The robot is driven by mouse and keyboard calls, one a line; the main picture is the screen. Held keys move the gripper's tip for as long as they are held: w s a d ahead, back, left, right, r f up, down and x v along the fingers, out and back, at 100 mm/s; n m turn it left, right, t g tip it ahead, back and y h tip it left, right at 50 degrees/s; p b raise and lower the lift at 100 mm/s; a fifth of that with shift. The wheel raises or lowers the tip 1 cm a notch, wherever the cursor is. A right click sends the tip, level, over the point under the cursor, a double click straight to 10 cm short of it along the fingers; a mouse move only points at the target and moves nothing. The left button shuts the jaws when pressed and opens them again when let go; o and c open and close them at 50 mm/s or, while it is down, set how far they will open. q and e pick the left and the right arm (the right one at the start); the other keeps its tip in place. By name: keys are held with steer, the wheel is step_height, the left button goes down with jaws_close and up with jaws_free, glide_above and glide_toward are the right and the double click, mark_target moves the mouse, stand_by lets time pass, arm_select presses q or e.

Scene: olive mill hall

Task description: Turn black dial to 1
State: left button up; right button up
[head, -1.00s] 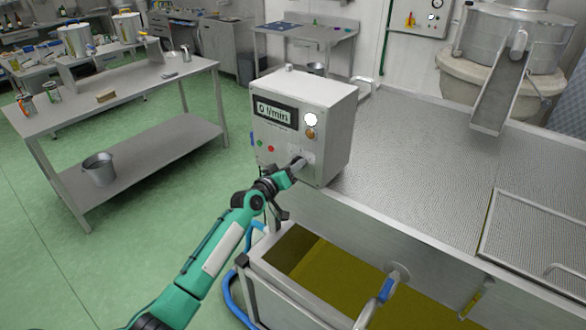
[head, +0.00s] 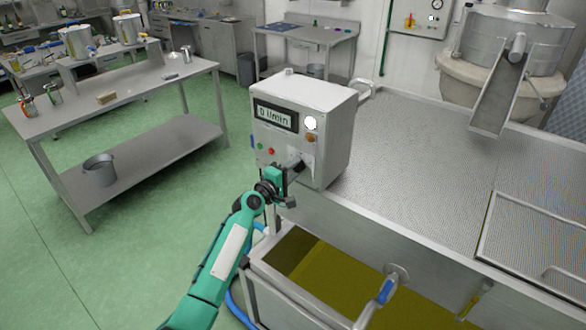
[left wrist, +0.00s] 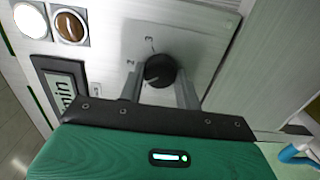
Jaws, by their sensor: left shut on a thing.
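The black dial (left wrist: 160,71) sits on a pale plate on the control box (head: 334,130). In the left wrist view the numbers 2 and 3 show beside it, and a pale pointer line on the dial faces the lower left of the picture; the number 1 is not visible. My left gripper (head: 292,172) reaches the lower right of the box's front face. In the left wrist view its fingers (left wrist: 160,88) stand on either side of the dial, shut on it. My right gripper is not in view.
The box display (head: 274,115) reads 0 l/min. A white round lamp (head: 310,122), an orange-brown button (head: 310,137), and small red and green buttons are on the same face. An oil-filled steel basin (head: 397,270) lies below right. A steel table (head: 130,86) stands left.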

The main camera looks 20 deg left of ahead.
arm_select(q)
steer(key=n+p, duration=0.1)
steer(key=n, duration=0.4)
steer(key=shift+f+p, duration=0.1)
steer(key=shift+p, duration=0.2)
stand_by(0.4)
steer(key=o, duration=1)
steer(key=b+v, duration=0.3)
steer(key=v, duration=1.1)
